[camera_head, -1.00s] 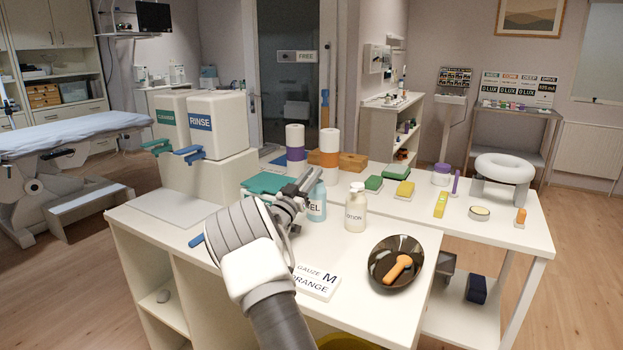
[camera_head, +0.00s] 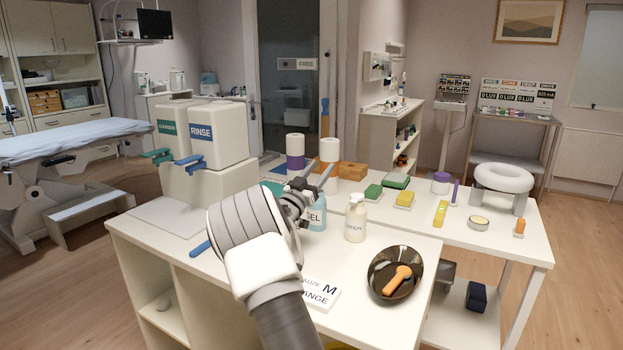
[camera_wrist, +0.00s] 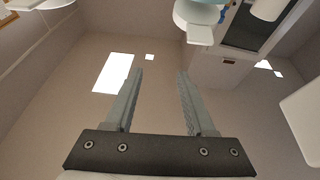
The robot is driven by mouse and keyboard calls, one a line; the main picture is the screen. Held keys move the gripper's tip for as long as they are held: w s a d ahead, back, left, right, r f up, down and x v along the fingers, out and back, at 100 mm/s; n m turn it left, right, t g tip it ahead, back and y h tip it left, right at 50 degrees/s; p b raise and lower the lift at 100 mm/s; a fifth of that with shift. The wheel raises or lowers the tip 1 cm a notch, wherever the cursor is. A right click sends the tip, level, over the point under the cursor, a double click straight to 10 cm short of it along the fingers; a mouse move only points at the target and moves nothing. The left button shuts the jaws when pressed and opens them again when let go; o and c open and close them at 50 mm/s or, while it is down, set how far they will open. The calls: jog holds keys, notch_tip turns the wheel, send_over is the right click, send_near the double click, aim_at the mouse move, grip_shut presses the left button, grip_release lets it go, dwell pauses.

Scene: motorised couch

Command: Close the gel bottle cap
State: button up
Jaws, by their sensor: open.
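The gel bottle (camera_head: 316,217) is pale blue with a GEL label and stands upright on the white table behind my gripper. My gripper (camera_head: 320,170) is at its upper left, with the fingers pointing up and to the right over the bottle's top. The gripper and wrist hide the bottle's left side, and I cannot make out its cap in the head view. In the wrist view my gripper (camera_wrist: 160,75) is open with nothing between the fingers. A pale blue rounded thing with a white tab (camera_wrist: 200,34) shows at the top there; I cannot tell what it is.
A lotion bottle (camera_head: 355,220) stands close on the right of the gel bottle. A dark bowl (camera_head: 378,288) holds an orange tool. The RINSE dispenser (camera_head: 218,137) stands at the left. Paper rolls (camera_head: 295,147) stand behind.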

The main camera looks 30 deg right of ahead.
jog(key=s+d+r+p, duration=0.1)
jog(key=s+d+r, duration=0.4)
jog(key=s, duration=0.2)
jog(key=shift+s+r, duration=0.25)
jog(key=shift+s, duration=0.05)
jog(key=shift+d, duration=0.1)
